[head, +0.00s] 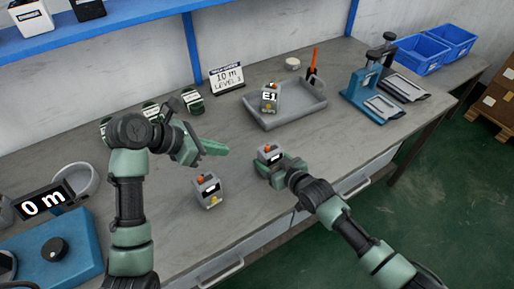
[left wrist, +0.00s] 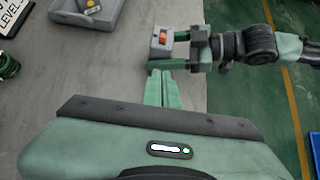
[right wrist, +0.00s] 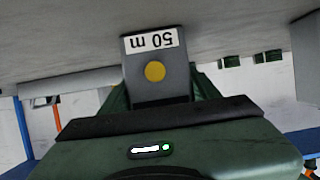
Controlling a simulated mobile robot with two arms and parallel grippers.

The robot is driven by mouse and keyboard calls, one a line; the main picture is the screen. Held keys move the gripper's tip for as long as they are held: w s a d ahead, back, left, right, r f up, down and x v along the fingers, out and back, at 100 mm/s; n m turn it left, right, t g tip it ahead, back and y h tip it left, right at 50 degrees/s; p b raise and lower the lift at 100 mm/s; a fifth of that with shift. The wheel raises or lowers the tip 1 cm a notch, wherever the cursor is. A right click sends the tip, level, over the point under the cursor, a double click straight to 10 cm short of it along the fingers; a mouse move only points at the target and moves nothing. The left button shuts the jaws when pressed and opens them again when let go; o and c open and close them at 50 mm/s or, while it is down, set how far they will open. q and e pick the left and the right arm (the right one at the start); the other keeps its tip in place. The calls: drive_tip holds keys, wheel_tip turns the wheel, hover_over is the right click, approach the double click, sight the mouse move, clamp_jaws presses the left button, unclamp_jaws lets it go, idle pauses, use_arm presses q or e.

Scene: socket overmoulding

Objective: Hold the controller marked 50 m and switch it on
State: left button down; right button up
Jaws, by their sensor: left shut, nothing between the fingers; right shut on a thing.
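The controller marked 50 m (right wrist: 152,60) is a grey box with a yellow round button under its label, which reads upside down in the right wrist view. In the head view this controller (head: 268,153) has an orange part on top; I cannot tell whether it is on. My right gripper (head: 275,166) is shut on it. In the left wrist view the orange part (left wrist: 162,37) faces up. My left gripper (head: 219,149) is shut and empty, left of the held controller. Its closed fingertips (left wrist: 162,74) are close to the controller, apparently not touching it.
A similar controller (head: 208,191) stands on the bench (head: 170,235) in front. Another, marked E1 (head: 270,98), is in the grey tray (head: 303,116).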

drive_tip(key=shift+d, duration=0.1)
use_arm(q)
approach(265, 150)
wheel_tip(265, 150, down, 3)
drive_tip(key=w+d, duration=0.1)
drive_tip(key=w+d+f, duration=0.1)
drive_tip(key=d, duration=0.1)
drive_tip(key=shift+w+d, duration=0.25)
drive_tip(key=shift+d, duration=0.15)
idle(0.3)
drive_tip(key=shift+w+d, duration=0.4)
drive_tip(key=shift+d, duration=0.2)
drive_tip(key=shift+w+d, duration=0.4)
drive_tip(key=shift+d, duration=0.2)
